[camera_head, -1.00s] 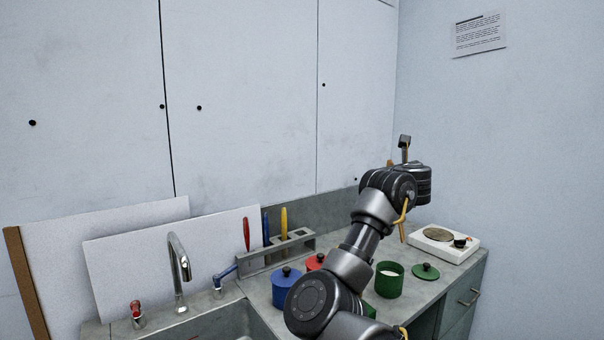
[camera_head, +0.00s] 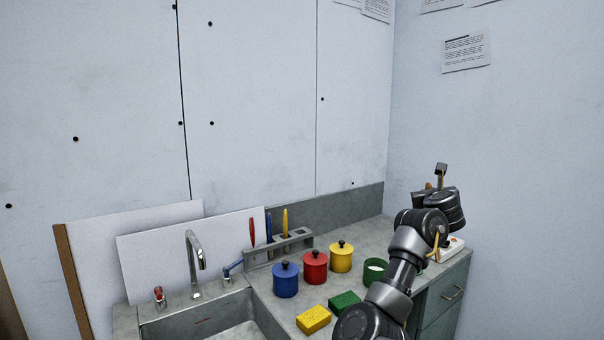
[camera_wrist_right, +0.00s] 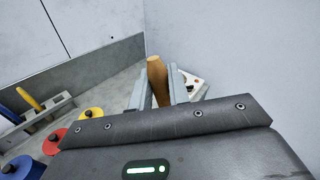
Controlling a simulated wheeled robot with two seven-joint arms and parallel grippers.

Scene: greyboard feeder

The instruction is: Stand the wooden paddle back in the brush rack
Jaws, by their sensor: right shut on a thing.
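The brush rack (camera_head: 292,244) is a grey holder at the back of the counter. Red, blue and yellow handles stand in it, and its right end looks free. The rack also shows at the left of the right wrist view (camera_wrist_right: 38,121). My right gripper (camera_wrist_right: 159,88) is shut on the wooden paddle (camera_wrist_right: 157,72), whose rounded tan end sticks up between the fingers. In the head view my right arm is at the right, with the gripper raised and well right of the rack. The rest of the paddle is hidden. My left gripper is not in view.
Blue (camera_head: 286,281), red (camera_head: 315,268) and yellow (camera_head: 340,257) lidded pots stand before the rack. A tap (camera_head: 194,254) and sink are at left. A white hotplate (camera_head: 453,247) is partly hidden.

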